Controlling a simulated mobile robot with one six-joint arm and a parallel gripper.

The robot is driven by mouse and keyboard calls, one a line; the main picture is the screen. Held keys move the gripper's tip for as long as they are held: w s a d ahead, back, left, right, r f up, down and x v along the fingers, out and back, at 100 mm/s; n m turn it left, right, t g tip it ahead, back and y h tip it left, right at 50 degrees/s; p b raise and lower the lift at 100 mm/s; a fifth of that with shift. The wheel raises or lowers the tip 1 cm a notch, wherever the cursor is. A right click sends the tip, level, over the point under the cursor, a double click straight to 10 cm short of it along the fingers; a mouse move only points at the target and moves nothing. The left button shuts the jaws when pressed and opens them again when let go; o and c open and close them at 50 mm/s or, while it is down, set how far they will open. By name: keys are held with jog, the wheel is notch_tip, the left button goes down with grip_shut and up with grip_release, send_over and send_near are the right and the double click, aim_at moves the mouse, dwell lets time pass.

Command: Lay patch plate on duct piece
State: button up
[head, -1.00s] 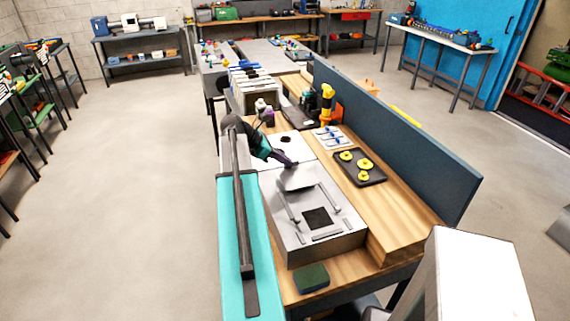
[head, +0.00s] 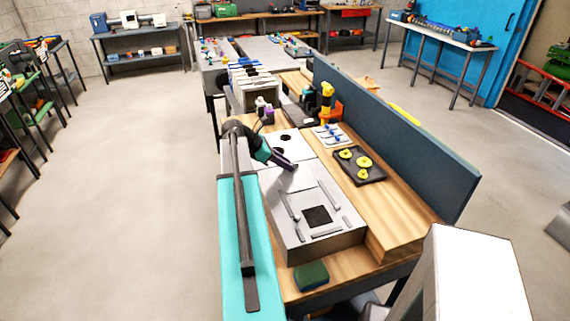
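The duct piece (head: 345,240) is a grey metal box on the wooden bench, with a dark square opening (head: 317,215) in its top and raised strips around it. My gripper (head: 293,167) is above the far edge of the duct piece, beyond the opening. The patch plate (head: 284,182) is a thin pale grey sheet hanging tilted under the fingertips. It blends with the grey metal behind it, so its outline and its gap to the duct are hard to tell. The fingers are small and partly hidden, but the plate stays with them.
A black tray (head: 374,176) with yellow discs lies to the right, below a tall dark blue panel (head: 400,140). A white sheet (head: 290,147) with dark holes lies behind the duct. A green-topped block (head: 311,275) sits at the bench's front. A yellow tool (head: 327,102) stands farther back.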

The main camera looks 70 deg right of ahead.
jog(key=shift+r, duration=0.1)
jog(key=b+v, duration=0.3)
jog(key=v, duration=0.9)
dwell(0.9)
